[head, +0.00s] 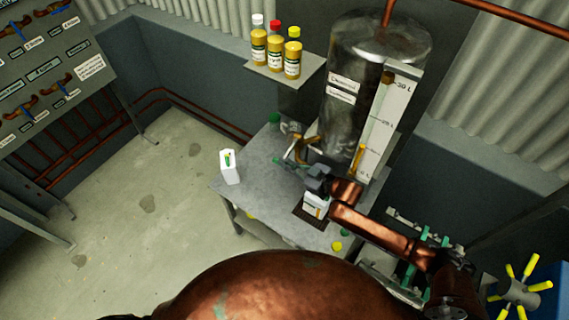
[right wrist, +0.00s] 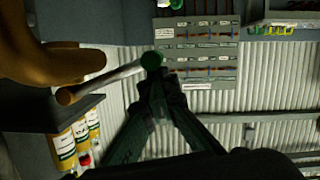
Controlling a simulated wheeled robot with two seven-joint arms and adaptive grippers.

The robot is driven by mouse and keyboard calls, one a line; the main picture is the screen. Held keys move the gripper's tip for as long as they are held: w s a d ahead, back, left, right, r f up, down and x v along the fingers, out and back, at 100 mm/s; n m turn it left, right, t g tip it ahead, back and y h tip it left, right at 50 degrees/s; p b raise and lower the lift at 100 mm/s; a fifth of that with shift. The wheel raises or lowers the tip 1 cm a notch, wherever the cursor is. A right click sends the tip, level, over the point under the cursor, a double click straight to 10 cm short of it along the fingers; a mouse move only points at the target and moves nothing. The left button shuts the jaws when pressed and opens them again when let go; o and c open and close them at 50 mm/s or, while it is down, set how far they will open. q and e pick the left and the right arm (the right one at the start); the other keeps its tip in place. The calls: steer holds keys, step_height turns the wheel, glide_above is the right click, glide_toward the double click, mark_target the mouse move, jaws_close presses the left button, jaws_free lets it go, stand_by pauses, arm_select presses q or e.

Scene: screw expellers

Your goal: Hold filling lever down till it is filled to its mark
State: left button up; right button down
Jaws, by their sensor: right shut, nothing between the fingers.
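The steel tank (head: 345,95) stands at the back right with a tall scale (head: 388,115) on its front; amber shows low in the scale. The filling lever (right wrist: 105,80), a rod with a green round end (right wrist: 151,60), shows in the right wrist view. My right gripper (right wrist: 162,82) is shut with nothing between its fingers, its tips just by the green end; I cannot tell whether they touch. In the head view my right gripper (head: 288,165) is over the table by the brass spout (head: 300,150). A white container (head: 316,204) stands below my wrist, partly covered. My left gripper is out of view.
A grey table (head: 255,185) holds another white container (head: 229,167) at its left corner. Three amber bottles (head: 275,55) stand on a shelf. A valve board (head: 50,70) is at left. The floor (head: 150,190) at left is clear.

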steer(key=s+d+r+p, duration=0.1)
steer(key=s+d+r, duration=0.5)
steer(key=d, duration=0.1)
steer(key=shift+d+r+p, duration=0.15)
steer(key=shift+d+p, duration=0.15)
steer(key=shift+p, duration=0.05)
steer(key=shift+s, duration=0.1)
stand_by(0.4)
